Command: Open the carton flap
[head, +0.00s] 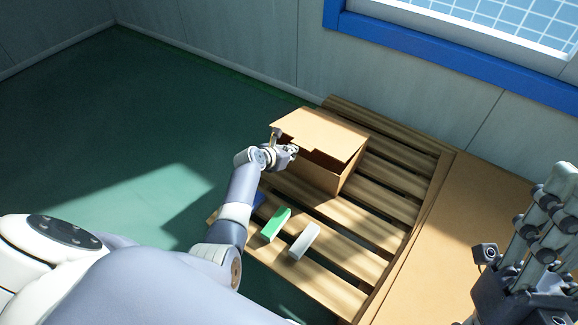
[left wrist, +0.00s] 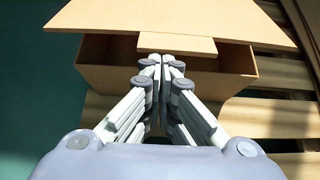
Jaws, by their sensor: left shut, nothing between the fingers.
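The carton (head: 322,172) is a brown box standing on the slatted wooden platform. Its flap (head: 322,132) lies over the top, slightly raised, with a dark gap along the front edge. In the left wrist view the flap (left wrist: 185,18) has a tab (left wrist: 177,43) at its front, above the dark opening of the carton (left wrist: 98,66). My left gripper (head: 293,150) is shut and empty at the carton's front, near the tab; its fingertips (left wrist: 165,60) appear just below the tab, and contact cannot be told. My right gripper (head: 548,215) is at the right edge, away from the carton; its jaw state is unclear.
A green block (head: 275,225) and a light grey block (head: 303,241) lie on the slats (head: 330,270) in front of the carton. A blue item (head: 258,199) is partly hidden by my left arm. A brown board surface (head: 465,225) lies to the right. The wall stands behind.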

